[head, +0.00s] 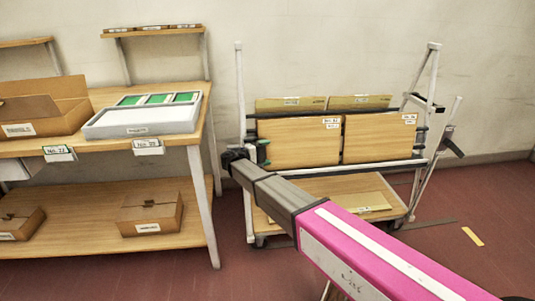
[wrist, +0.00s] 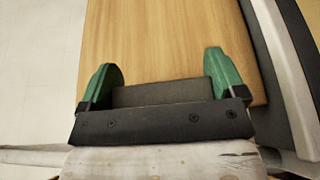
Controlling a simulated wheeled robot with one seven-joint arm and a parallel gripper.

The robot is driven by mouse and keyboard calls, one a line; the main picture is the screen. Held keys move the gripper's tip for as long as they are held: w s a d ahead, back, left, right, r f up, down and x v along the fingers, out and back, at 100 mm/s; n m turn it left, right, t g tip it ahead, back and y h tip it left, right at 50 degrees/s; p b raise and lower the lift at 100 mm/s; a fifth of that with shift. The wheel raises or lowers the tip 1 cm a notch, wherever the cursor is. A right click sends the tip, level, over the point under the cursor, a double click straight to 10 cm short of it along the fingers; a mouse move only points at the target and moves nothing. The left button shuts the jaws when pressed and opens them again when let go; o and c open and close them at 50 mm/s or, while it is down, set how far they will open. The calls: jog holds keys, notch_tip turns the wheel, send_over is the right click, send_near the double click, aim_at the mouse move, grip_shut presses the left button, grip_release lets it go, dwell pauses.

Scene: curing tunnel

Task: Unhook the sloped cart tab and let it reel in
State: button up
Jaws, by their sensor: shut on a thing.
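The sloped cart (head: 385,137) stands at the centre right against the wall, with tan boards on its sloped shelf and dark bars running across its front. My gripper (head: 264,152) is at the cart's left upright. In the head view the tab is too small and hidden by my gripper to make out. Whether it is still hooked cannot be told.
A wooden workbench (head: 105,148) stands on the left with a grey tray (head: 140,123) and an open carton (head: 45,108). Its lower shelf holds cartons (head: 150,213). Red floor (head: 450,235) is open at the right, with a yellow strip (head: 473,236) on it.

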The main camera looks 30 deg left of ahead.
aim_at(262, 154)
jog(key=o, duration=1)
jog(key=v, duration=0.7)
jog(key=shift+s, duration=0.2)
jog(key=shift+a, duration=0.1)
